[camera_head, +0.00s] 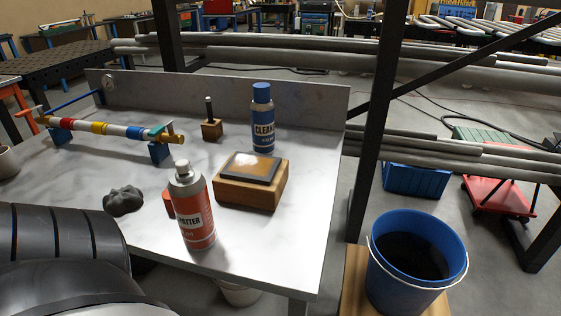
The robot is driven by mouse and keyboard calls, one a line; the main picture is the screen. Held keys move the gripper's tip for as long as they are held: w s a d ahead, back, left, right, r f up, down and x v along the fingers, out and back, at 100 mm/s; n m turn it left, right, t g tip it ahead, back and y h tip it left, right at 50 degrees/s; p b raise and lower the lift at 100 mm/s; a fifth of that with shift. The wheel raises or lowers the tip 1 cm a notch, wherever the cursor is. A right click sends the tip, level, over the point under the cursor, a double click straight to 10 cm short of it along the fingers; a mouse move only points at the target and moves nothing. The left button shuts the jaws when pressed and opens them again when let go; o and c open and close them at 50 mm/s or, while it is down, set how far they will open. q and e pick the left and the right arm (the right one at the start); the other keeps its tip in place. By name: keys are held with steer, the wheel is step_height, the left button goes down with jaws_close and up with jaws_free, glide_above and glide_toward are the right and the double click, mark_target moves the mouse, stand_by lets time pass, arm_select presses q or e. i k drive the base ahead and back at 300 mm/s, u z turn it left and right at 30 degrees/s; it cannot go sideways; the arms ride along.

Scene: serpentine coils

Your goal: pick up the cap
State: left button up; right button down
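A small red-orange piece (169,203), which looks like the cap, lies on the table just left of the spray can. The can hides part of it. The red and grey spray can (194,214) stands upright with its pale nozzle uncovered. The blue cleaner bottle (263,122) stands at the back with a blue top on it. Neither of my grippers is in view.
A wooden block with a dark-framed plate (249,184) sits right of the can, and a dark lump (123,201) lies to its left. A striped rod on blue stands (118,130) lies at the back left. A blue bucket (385,278) stands off the table's right edge.

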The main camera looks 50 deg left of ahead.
mark_target(167, 202)
steer(key=z, duration=1.25)
steer(key=k, duration=1.85)
steer(key=u, duration=0.25)
